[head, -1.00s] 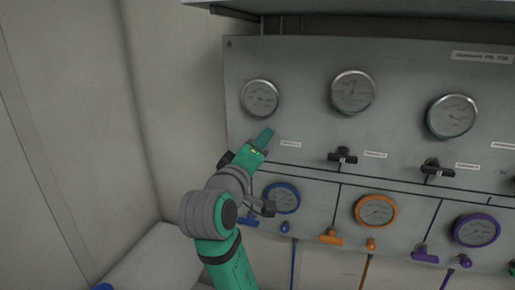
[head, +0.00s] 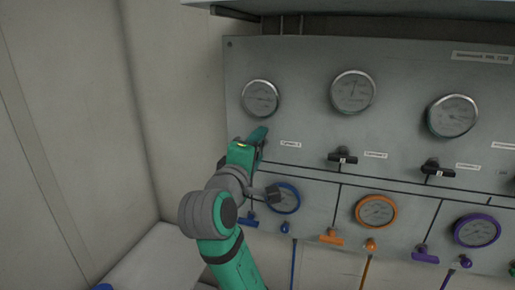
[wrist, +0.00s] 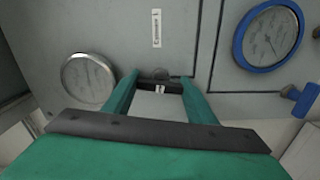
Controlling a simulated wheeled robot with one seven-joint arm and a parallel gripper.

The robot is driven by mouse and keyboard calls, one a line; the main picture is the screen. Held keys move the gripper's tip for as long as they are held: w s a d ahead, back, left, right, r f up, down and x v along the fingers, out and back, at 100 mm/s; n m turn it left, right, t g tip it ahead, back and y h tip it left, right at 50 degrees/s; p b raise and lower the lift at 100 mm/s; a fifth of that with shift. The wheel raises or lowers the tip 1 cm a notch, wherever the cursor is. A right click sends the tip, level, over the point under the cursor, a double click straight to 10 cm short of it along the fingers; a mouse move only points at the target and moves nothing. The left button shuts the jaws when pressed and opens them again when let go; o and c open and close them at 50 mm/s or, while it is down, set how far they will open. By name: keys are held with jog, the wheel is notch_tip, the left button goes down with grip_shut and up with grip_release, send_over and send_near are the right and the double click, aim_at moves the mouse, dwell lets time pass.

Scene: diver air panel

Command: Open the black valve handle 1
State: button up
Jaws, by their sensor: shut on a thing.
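The black valve handle 1 (wrist: 152,84) sits between my fingertips in the wrist view, with a white mark on its face. Its label (wrist: 156,28) reads "Cylinder 1" and is on the grey panel beside it. My gripper (wrist: 159,82) is shut on the handle, with one teal finger on each side. In the head view my gripper (head: 257,137) is at the panel's left part, just left of the label (head: 291,144), and hides most of the handle.
A round gauge (head: 261,98) is above my gripper. Two more black handles (head: 342,159) (head: 437,170) are to the right. Below are a blue-rimmed gauge (head: 284,198), an orange one (head: 376,212) and a purple one (head: 477,230). A pale wall (head: 180,90) is close on the left.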

jog(key=o, duration=1.1)
jog(key=shift+d, duration=0.1)
jog(key=shift+c, duration=0.2)
jog(key=shift+s+a, duration=0.2)
jog(key=v, duration=1)
jog(key=shift+s, duration=0.2)
jog(key=shift+w, duration=0.1)
